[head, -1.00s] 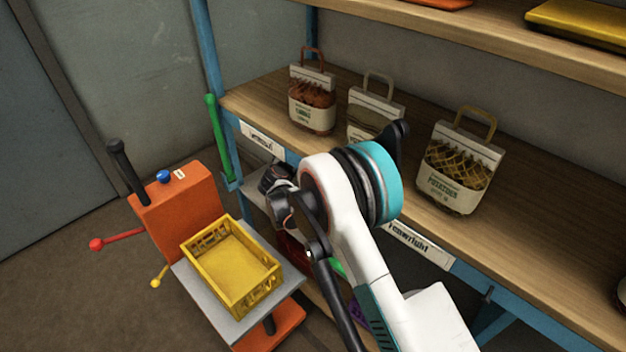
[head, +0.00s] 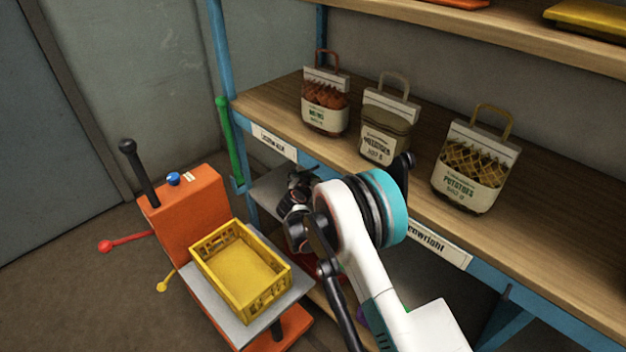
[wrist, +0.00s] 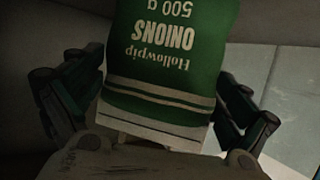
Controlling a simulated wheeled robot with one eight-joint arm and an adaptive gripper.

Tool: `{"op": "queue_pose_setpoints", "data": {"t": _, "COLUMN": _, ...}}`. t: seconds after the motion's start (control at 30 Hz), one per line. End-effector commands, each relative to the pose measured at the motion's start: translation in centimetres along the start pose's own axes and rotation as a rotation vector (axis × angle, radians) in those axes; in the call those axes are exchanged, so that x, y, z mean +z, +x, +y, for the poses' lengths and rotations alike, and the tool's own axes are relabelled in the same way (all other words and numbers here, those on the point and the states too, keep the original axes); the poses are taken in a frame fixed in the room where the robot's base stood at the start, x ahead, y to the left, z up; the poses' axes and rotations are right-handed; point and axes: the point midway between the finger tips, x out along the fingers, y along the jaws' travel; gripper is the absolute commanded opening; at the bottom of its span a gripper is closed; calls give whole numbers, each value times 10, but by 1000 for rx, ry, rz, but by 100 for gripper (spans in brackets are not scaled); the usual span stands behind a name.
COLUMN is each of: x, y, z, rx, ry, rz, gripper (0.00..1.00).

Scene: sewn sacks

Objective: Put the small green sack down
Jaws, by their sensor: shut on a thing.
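The small green sack (wrist: 165,70) fills the upper middle of the wrist view. It is upside down in that picture, with white lettering reading "Hollowpip ONIONS 500 g" and a pale band at its lower end. My gripper (wrist: 160,120) has a dark finger on each side of the sack and is shut on it. In the head view my arm reaches down beside the shelf front, and the sack and fingertips are hidden behind it.
A yellow crate (head: 200,262), empty, stands on the grey platform of an orange cart (head: 180,210) at lower left. On the wooden shelf (head: 270,100) stand a red-brown sack (head: 325,108), an olive sack (head: 385,128) and a potato sack (head: 470,170). A blue post (head: 222,60) is left of the shelf.

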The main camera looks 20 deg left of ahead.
Motion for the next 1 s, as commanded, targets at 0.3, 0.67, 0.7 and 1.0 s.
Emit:
{"op": "queue_pose_setpoints", "data": {"t": 0.3, "x": 2, "y": 1, "z": 0, "rx": 1, "ry": 0, "rz": 0, "gripper": 100}}
{"op": "queue_pose_setpoints", "data": {"t": 0.67, "x": -1, "y": 0, "z": 0, "rx": 1, "ry": 0, "rz": 0, "gripper": 100}}
{"op": "queue_pose_setpoints", "data": {"t": 0.7, "x": -1, "y": -4, "z": 0, "rx": 0, "ry": 0, "rz": 0, "gripper": 100}}
{"op": "queue_pose_setpoints", "data": {"t": 1.0, "x": -3, "y": -58, "z": -1, "rx": -2, "ry": 0, "rz": 0, "gripper": 100}}
